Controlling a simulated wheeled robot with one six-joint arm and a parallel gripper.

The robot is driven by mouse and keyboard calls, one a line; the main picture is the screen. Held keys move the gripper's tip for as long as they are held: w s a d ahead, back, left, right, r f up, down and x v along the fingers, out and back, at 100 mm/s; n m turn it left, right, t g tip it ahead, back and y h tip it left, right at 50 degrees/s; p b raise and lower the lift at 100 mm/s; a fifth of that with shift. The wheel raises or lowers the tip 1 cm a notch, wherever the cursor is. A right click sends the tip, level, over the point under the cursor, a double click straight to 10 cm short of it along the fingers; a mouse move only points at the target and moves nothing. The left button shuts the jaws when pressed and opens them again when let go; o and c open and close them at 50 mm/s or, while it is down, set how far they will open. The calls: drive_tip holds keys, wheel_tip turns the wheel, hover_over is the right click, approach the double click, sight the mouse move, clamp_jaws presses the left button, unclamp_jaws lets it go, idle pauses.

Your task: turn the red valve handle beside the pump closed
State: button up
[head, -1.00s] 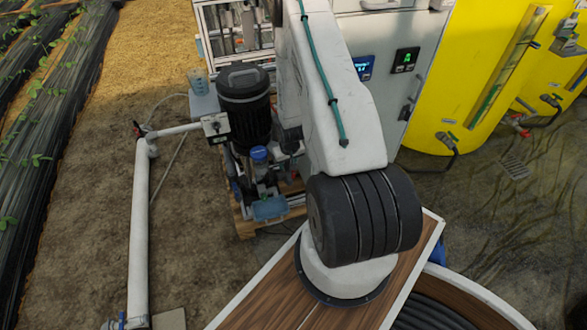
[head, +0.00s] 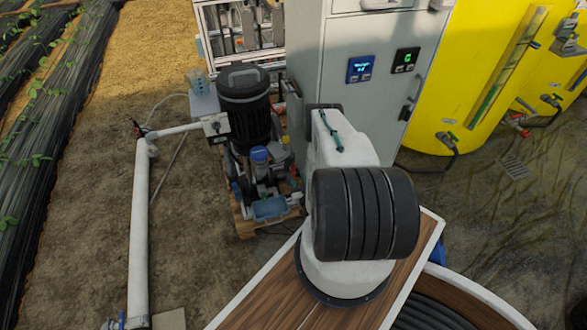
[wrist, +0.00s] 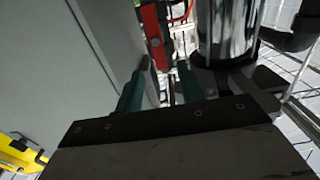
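In the wrist view a red handle (wrist: 155,32) stands ahead of my gripper, between the grey cabinet side and a shiny steel cylinder. I take it for the valve handle. The handle shows beyond the tips, roughly in line with the gap. I see no contact, and the exact distance cannot be told. In the head view the pump (head: 245,105), with its black motor, stands left of the cabinet.
The grey cabinet (head: 345,100) rises close beside my arm; its side (wrist: 70,60) is close on the left in the wrist view. The steel cylinder (wrist: 225,30) and dark pipes crowd the right. A yellow tank (head: 475,80) stands right. A white pipe (head: 140,230) runs at left.

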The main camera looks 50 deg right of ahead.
sight(294, 169)
drive_tip(key=x, duration=0.7)
drive_tip(key=shift+w, duration=0.1)
clamp_jaws()
